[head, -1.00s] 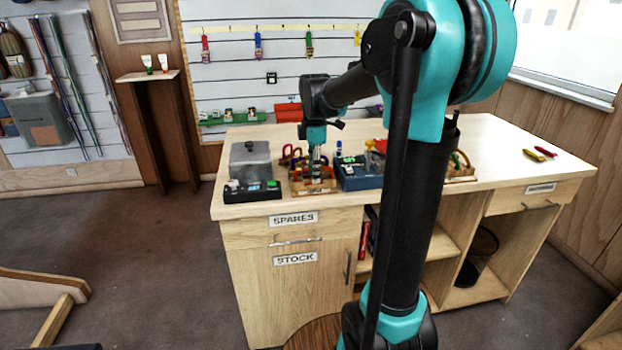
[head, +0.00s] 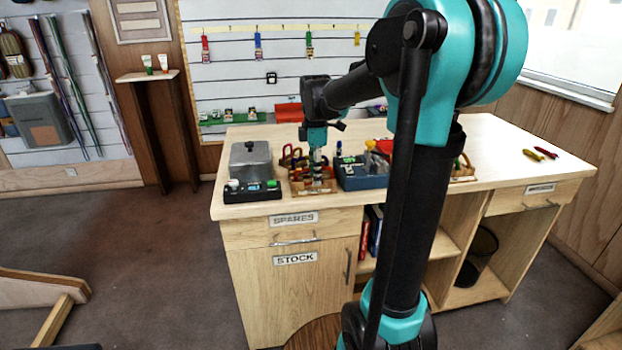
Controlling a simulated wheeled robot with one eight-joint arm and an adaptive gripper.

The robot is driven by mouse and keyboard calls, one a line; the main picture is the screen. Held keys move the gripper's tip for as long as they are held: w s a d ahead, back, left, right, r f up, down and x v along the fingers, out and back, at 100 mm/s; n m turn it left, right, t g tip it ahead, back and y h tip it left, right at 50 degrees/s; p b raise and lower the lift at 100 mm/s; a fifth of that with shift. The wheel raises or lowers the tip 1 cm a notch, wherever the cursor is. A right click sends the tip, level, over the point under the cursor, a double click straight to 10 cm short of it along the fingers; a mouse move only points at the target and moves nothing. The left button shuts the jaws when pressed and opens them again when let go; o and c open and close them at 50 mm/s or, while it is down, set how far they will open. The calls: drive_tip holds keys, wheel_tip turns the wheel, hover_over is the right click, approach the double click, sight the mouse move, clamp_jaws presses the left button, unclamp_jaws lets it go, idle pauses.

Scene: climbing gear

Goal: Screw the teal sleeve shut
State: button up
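My gripper (head: 318,168) points straight down over a small wooden rack (head: 327,189) on the workbench. Its fingers reach in among colourful carabiners (head: 293,156) on the rack. The fingers are too small and crowded for me to tell whether they are open or shut, or touching anything. I cannot make out the teal sleeve; it is too small or hidden by the gripper and the other gear.
A grey lidded box (head: 250,158) and a black device (head: 252,194) stand left of the rack. A blue box (head: 362,178) with small items stands close on its right. Red and yellow pieces (head: 546,152) lie at the far right.

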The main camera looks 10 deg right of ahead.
drive_tip(key=shift+s, duration=0.25)
drive_tip(key=shift+r, duration=1.4)
drive_tip(key=shift+w, duration=0.8)
drive_tip(key=shift+f, duration=0.15)
